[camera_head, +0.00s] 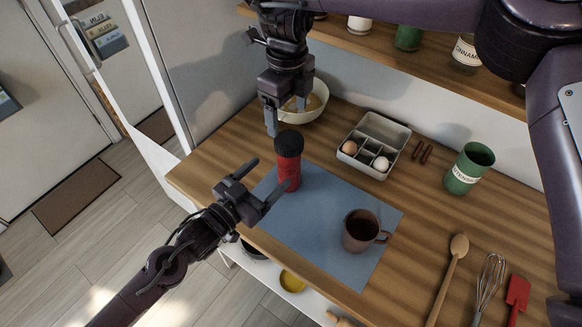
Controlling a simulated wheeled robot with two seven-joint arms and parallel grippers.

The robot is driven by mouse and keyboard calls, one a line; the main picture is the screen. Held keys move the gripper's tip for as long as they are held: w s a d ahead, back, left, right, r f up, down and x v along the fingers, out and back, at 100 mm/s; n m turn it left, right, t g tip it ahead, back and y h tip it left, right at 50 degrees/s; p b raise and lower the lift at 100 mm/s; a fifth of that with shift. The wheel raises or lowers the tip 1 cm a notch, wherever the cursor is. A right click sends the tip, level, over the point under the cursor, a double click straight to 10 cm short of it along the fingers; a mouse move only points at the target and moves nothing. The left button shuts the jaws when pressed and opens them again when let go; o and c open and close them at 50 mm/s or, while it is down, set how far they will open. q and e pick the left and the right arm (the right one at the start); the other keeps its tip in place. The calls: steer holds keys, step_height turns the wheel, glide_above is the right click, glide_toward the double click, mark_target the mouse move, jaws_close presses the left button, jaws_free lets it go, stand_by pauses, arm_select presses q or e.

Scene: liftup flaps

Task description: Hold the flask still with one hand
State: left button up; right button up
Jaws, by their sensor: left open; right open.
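The red flask (289,172) with a black lid stands upright near the left end of the blue mat (325,233). My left gripper (271,173) is open just left of the flask, its fingers pointing at the body. One fingertip overlaps the flask's lower edge in the picture; I cannot tell whether it touches. My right gripper (287,118) is open and points down just above and behind the black lid. It looks empty and apart from the lid.
A brown mug (361,231) of dark liquid stands on the mat. Behind are a bowl (317,104), an egg tray (395,131) and a green canister (469,170). A wooden spoon (446,279), a whisk and a red spatula lie at right. A shelf (430,72) overhangs the back.

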mark_target(281, 162)
arm_select(q)
steer(key=x, duration=0.8)
steer(key=shift+w, duration=0.1)
arm_select(e)
steer(key=shift+w+d, duration=0.1)
steer(key=shift+w, duration=0.05)
arm_select(q)
steer(key=c, duration=1.6)
jaws_close()
arm_select(e)
steer(key=n, duration=0.3)
steer(key=shift+w+a+n, duration=0.15)
steer(key=shift+a+n, duration=0.15)
steer(key=shift+a, duration=0.1)
steer(key=shift+a+n, duration=0.1)
steer(key=shift+n, duration=1.1)
steer(key=n, duration=0.5)
steer(key=d+n, duration=0.1)
steer(key=n, duration=0.1)
steer(key=shift+n, duration=0.3)
